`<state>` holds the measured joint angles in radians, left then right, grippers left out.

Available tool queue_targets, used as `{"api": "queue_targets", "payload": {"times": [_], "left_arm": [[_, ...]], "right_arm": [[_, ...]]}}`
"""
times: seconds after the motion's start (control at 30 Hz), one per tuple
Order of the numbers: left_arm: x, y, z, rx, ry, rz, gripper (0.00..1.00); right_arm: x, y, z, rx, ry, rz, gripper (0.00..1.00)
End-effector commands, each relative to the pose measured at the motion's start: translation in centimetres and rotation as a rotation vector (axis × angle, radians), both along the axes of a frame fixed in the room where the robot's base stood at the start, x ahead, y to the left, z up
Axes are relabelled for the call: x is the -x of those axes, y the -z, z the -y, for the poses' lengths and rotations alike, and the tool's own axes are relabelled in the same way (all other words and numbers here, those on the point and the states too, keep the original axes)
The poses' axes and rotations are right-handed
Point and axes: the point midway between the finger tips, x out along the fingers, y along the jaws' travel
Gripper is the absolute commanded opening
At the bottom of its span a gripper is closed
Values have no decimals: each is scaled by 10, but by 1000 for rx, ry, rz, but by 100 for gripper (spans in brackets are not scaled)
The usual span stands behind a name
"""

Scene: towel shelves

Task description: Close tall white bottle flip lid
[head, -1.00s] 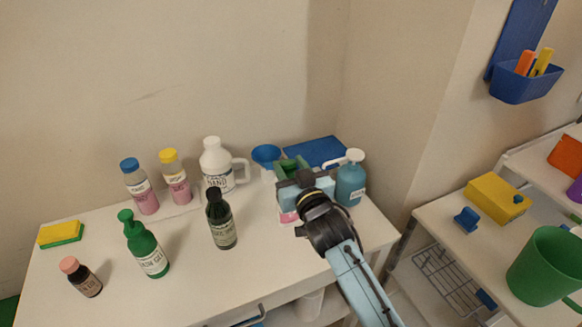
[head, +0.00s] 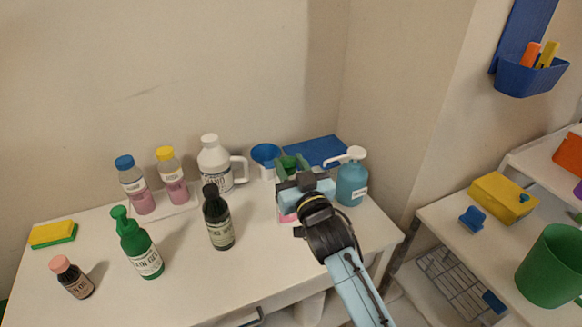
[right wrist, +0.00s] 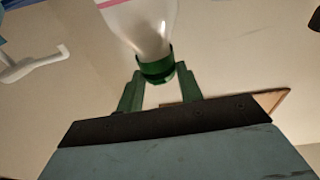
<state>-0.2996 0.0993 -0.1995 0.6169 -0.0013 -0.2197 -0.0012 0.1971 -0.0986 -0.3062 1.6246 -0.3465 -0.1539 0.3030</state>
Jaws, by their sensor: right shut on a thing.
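A pale, partly see-through bottle (right wrist: 143,25) with a pink band and a green cap (right wrist: 156,66) shows in the right wrist view. My right gripper (right wrist: 157,80) has its two green fingers on either side of the cap and is shut on it. In the head view my right gripper (head: 291,166) is at the back right of the table and hides most of this bottle; only a pale and pink bit shows below the gripper. Whether the lid is flipped up or down I cannot tell. My left gripper is not in view.
A teal pump bottle (head: 352,183) stands close right of my gripper. A blue funnel-like cup (head: 265,153) and a blue tray (head: 317,150) are behind. A white handled jug (head: 214,165) and a dark bottle (head: 218,222) stand left. The table's front middle is clear.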

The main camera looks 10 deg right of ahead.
Motion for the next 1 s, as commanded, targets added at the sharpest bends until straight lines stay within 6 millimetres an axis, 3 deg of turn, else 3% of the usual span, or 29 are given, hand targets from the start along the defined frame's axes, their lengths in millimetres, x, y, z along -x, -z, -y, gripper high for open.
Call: {"api": "queue_targets", "payload": {"times": [0.03,0.2,0.57,0.77,1.0], "left_arm": [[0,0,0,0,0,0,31],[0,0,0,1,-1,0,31],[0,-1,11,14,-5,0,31],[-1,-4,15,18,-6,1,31],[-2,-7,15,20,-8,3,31]], "right_arm": [[0,0,0,1,0,0,39],[0,0,0,1,0,0,58],[5,2,2,1,0,-2,58],[36,6,10,-1,0,-4,58],[86,12,23,0,0,-3,58]]}}
